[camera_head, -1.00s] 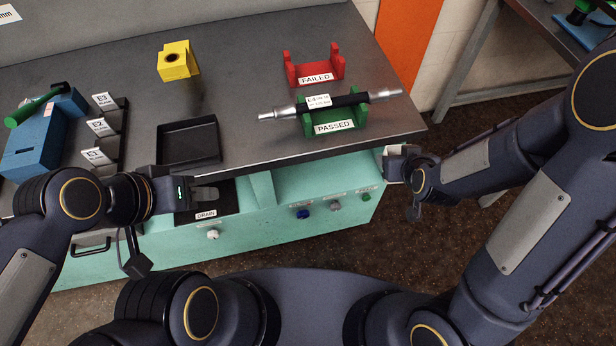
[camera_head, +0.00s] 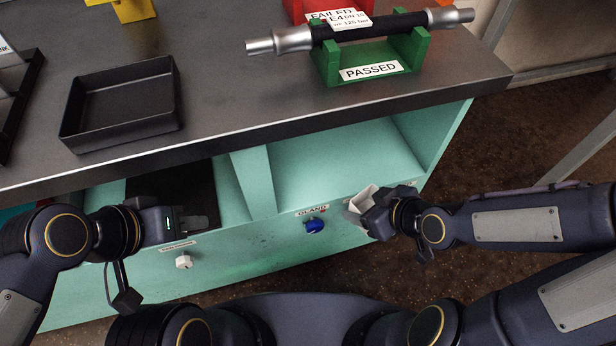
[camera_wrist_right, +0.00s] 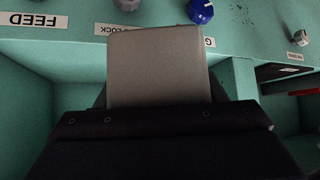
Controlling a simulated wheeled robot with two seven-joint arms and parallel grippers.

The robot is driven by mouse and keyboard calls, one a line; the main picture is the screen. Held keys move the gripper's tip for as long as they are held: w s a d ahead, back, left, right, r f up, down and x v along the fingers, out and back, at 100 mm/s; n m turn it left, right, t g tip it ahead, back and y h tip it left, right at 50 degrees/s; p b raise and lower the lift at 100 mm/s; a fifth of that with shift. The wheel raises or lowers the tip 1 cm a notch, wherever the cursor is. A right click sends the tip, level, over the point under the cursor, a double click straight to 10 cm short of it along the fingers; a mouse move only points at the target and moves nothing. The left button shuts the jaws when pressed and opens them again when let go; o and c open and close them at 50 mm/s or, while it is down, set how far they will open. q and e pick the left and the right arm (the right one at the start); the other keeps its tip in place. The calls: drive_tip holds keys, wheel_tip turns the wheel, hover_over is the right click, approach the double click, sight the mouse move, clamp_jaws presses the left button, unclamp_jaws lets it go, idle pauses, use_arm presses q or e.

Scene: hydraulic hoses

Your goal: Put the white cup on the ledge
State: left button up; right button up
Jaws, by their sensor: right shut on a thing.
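The white cup (camera_head: 358,202) is a small pale, angular shape at my right gripper (camera_head: 370,206). That gripper is shut on it, in front of the right teal compartment. In the right wrist view a plain grey face (camera_wrist_right: 160,65) stands in the middle; I cannot tell whether it is the cup or a finger. The teal surface under the bench top (camera_head: 345,165) may be the ledge; it is bare. My left gripper (camera_head: 195,222) is in front of the dark left compartment, with nothing visible in it; its finger gap is unclear.
A blue knob (camera_head: 316,226) and a white knob (camera_head: 184,261) stick out of the front panel. A teal divider (camera_head: 254,180) separates the compartments. The bench top carries a black tray (camera_head: 122,105) and a green PASSED stand (camera_head: 370,60) with a hose (camera_head: 365,24).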

sight(360, 198)
drive_tip(key=w+a+b, duration=0.2)
drive_tip(key=shift+w+a+f+b, duration=0.2)
drive_tip(key=shift+w+f+b, duration=0.05)
drive_tip(key=shift+b, duration=0.15)
drive_tip(key=w+a, duration=0.2)
drive_tip(key=w, duration=0.1)
drive_tip(key=w+a+b, duration=0.1)
drive_tip(key=shift+w+a+r, duration=0.15)
drive_tip(key=shift+a+r, duration=0.15)
drive_tip(key=shift+a, duration=0.05)
drive_tip(key=w+a, duration=0.4)
drive_tip(key=w, duration=0.1)
drive_tip(key=shift+w+a+f, duration=0.1)
drive_tip(key=shift+w+a, duration=0.75)
drive_tip(key=shift+w, duration=0.1)
drive_tip(key=shift+f+b, duration=1.3)
drive_tip(key=shift+f, duration=0.4)
drive_tip(key=shift+f, duration=0.2)
drive_tip(key=o, duration=1.1)
drive_tip(key=shift+c, duration=0.2)
